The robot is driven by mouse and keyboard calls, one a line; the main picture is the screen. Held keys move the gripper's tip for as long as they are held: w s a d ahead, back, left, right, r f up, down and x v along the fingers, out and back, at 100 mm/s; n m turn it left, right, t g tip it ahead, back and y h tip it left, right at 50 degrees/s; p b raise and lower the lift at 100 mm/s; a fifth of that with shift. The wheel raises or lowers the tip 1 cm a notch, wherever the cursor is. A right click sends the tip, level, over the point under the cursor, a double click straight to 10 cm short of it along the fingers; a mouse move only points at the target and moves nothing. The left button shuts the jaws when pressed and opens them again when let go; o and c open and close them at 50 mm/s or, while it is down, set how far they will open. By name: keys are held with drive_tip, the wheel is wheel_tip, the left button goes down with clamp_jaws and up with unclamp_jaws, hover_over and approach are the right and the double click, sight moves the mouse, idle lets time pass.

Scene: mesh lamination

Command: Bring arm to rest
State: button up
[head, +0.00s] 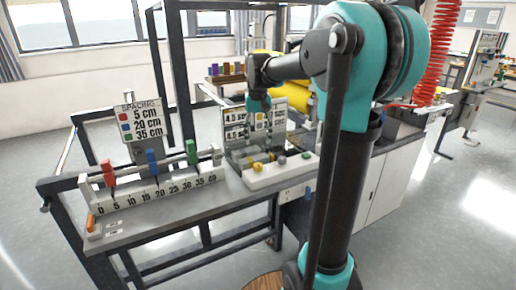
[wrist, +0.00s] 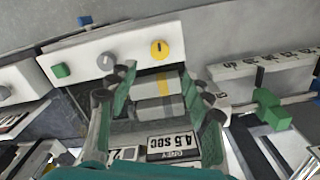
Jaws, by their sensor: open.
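My arm (head: 345,120) reaches left from its column over the workbench. My gripper (head: 259,104) hangs at its end, in front of the upright label panel (head: 236,117) with "4.5" plates. In the wrist view my gripper (wrist: 158,90) has its two green fingers spread apart.
A control box (head: 265,177) with knobs stands below the gripper. A spacing ruler (head: 150,191) with red, blue and green sliders lies to the left, before a spacing sign (head: 141,119). A yellow roller (head: 288,97) is behind. Open floor (head: 440,215) lies to the right.

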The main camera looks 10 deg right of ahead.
drive_tip(key=shift+r, duration=0.5)
drive_tip(key=s+d+f+t, duration=0.2)
drive_tip(key=s+f, duration=0.9)
drive_tip(key=s+d+f+n+t, duration=0.1)
drive_tip(key=s+d+f+t, duration=0.1)
drive_tip(key=s+f, duration=0.9)
drive_tip(key=shift+f, duration=0.3)
